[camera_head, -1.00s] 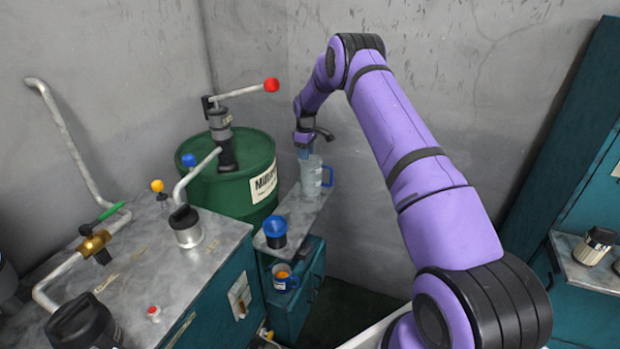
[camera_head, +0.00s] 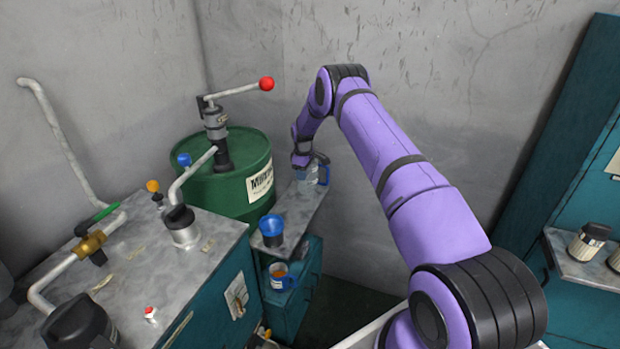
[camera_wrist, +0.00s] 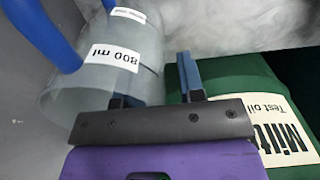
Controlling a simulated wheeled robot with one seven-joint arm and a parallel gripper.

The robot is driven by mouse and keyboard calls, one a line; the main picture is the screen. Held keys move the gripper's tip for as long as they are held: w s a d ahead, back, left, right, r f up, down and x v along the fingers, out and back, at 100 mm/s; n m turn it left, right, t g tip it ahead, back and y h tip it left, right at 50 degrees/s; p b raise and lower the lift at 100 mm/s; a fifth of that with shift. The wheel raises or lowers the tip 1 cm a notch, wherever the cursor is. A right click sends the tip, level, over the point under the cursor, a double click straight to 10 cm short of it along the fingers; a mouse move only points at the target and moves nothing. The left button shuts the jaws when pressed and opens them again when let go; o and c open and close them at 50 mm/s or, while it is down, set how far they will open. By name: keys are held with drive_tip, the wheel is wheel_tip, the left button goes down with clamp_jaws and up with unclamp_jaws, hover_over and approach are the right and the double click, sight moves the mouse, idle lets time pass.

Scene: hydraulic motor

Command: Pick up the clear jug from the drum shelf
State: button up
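The clear jug (camera_head: 312,175) stands on the narrow shelf (camera_head: 299,207) beside the green drum, its blue handle to the right. My gripper (camera_head: 303,164) is low over the jug's top and hides part of it. In the wrist view the jug (camera_wrist: 100,72) fills the left side, with a white "800 ml" label and the blue handle at upper left. My gripper (camera_wrist: 153,78) is open there. One finger overlaps the jug and the other is to the right of its wall, with a gap between them. I cannot tell whether either finger touches it.
The green drum (camera_head: 215,185) with its hand pump stands close left of the jug. A blue-topped container (camera_head: 271,230) is at the shelf's near end, with a blue-handled cup (camera_head: 280,276) lower down. A workbench (camera_head: 150,265) with pipes is at left. Grey walls rise behind.

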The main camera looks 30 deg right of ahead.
clamp_jaws()
drive_tip(key=shift+r, duration=0.15)
